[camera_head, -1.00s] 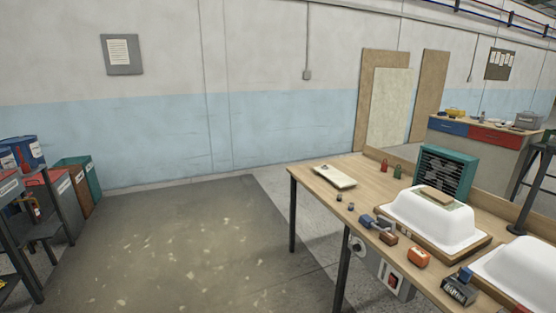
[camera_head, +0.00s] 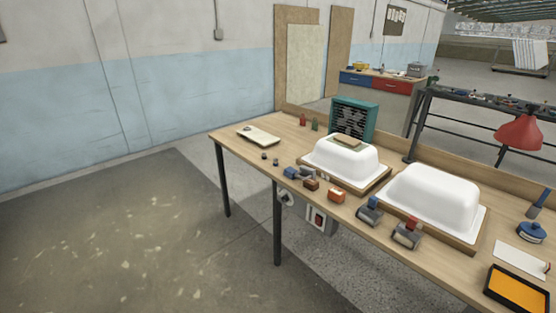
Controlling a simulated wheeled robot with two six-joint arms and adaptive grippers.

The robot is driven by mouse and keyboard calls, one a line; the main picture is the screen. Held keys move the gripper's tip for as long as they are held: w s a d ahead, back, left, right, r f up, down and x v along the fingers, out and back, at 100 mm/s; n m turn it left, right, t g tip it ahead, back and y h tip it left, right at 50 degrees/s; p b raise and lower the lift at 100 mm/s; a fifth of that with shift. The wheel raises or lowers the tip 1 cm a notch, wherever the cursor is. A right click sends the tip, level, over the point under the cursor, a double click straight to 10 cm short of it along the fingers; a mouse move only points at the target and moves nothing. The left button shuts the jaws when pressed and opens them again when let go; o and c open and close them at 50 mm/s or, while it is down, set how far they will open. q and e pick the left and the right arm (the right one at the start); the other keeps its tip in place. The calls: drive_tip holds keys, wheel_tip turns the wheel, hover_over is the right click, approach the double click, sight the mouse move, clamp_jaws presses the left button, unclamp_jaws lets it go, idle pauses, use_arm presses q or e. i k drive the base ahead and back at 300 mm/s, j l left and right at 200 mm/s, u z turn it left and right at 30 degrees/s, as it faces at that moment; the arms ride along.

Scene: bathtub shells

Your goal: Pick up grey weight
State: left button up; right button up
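No object stands out plainly as a single grey weight. Two small dark grey pieces, one (camera_head: 264,155) and another (camera_head: 276,161), sit on the near left part of the wooden workbench (camera_head: 232,143); they are too small to identify. Two grey blocky items lie along the bench's front edge, one with a blue part (camera_head: 369,211) and one with a red part (camera_head: 407,233). Neither of my grippers is in view.
Two white tub shells, a left one (camera_head: 341,162) and a right one (camera_head: 430,198), rest on wooden boards on the bench. A teal heater-like box (camera_head: 354,118) stands behind. An orange tray (camera_head: 517,290) lies at right. Floor left of the bench is clear.

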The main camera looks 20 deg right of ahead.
sight(305, 173)
drive_tip(key=i+l+u, duration=0.15)
drive_tip(key=l, duration=0.2)
drive_tip(key=i+l+u, duration=0.15)
drive_tip(key=l, duration=0.25)
drive_tip(key=i+l+u, duration=0.15)
drive_tip(key=l, duration=0.25)
drive_tip(key=i+l+u, duration=0.15)
drive_tip(key=l, duration=0.3)
